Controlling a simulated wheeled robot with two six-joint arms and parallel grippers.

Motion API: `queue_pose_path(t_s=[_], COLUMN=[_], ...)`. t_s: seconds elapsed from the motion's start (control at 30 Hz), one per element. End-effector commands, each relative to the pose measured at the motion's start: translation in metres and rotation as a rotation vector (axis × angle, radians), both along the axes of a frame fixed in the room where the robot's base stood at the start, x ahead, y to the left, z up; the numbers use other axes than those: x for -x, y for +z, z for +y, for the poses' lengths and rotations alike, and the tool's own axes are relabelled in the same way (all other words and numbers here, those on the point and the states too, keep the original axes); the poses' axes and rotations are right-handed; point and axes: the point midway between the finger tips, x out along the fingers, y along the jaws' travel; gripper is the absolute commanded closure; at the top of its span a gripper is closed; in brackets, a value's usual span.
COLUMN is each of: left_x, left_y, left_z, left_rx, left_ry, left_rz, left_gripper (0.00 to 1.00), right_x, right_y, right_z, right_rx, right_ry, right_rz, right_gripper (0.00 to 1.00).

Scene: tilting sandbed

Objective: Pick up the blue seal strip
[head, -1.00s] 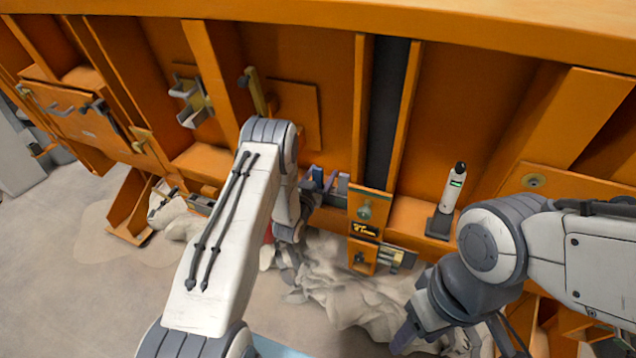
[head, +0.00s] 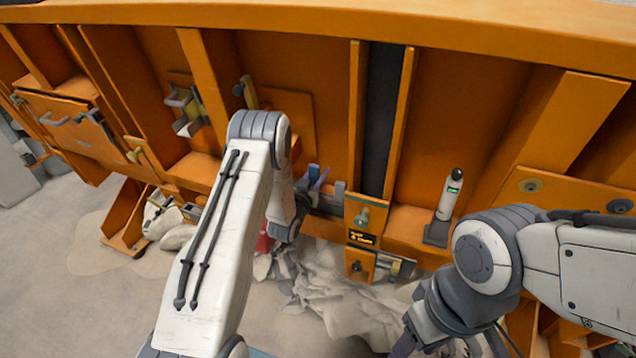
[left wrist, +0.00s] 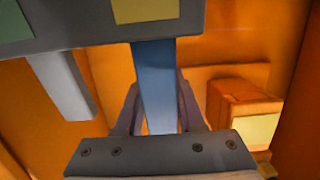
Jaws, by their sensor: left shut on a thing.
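The blue seal strip (left wrist: 156,85) stands between the two dark fingers of my left gripper (left wrist: 158,105) in the left wrist view. The gripper is shut on it. One end of the strip meets a grey rack bar (left wrist: 95,27) with green and yellow patches; I cannot tell whether it is still seated there. In the head view the left gripper (head: 309,180) is at the small grey rack (head: 330,202) on the orange wall, partly hidden by my forearm. My right gripper (head: 405,342) is low in the head view, and its fingers are largely hidden.
A grey strip (left wrist: 62,85) hangs beside the blue one. A white device (head: 450,194) stands on a ledge to the right. An orange block with a small display (head: 362,237) is right of the rack. Crumpled pale sheeting (head: 335,295) lies below.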

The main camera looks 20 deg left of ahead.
Motion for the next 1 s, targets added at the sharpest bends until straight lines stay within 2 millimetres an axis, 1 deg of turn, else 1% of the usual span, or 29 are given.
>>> queue_pose_path(t_s=[0.03,0.23,0.3,0.37,0.47,0.6,0.7,0.83,0.87,0.9,1.0], left_x=[0.0,0.0,0.017,0.031,0.057,0.097,0.123,0.151,0.155,0.157,0.164], left_y=[0.008,0.037,0.03,0.03,0.029,0.029,0.029,0.03,0.035,0.038,0.037], left_z=[0.0,0.0,0.001,0.001,0.003,0.004,0.005,0.006,0.006,0.006,0.006], left_rx=[-0.001,0.0,0.001,0.001,0.002,0.002,0.001,0.001,0.002,0.002,0.0], left_ry=[0.0,0.0,0.0,0.001,0.002,0.002,0.003,0.003,0.003,0.0,-0.002], left_rz=[-0.005,-0.004,0.005,0.004,0.004,0.004,0.003,0.002,0.003,0.006,0.006], left_gripper=[1.0,1.0,1.0,1.0,1.0,1.0,1.0,1.0,1.0,1.0,1.0], right_x=[0.0,0.0,0.0,0.0,0.0,0.0,0.0,0.0,0.0,0.0,0.0], right_y=[-0.004,-0.011,-0.016,-0.021,-0.029,-0.04,-0.048,-0.057,-0.05,-0.038,-0.026], right_z=[0.0,0.0,0.0,0.0,0.0,0.0,0.0,0.0,0.0,0.0,0.0], right_rx=[0.0,0.0,0.0,0.0,0.0,0.0,0.0,0.0,0.001,0.001,-0.001], right_ry=[0.0,0.0,0.0,0.0,0.0,0.0,0.0,0.0,0.0,0.0,0.0], right_rz=[0.0,0.0,0.0,0.0,0.0,0.0,0.0,0.0,0.001,0.001,-0.001], right_gripper=[0.46,0.46,0.46,0.46,0.46,0.46,0.46,0.46,0.46,0.46,0.46])
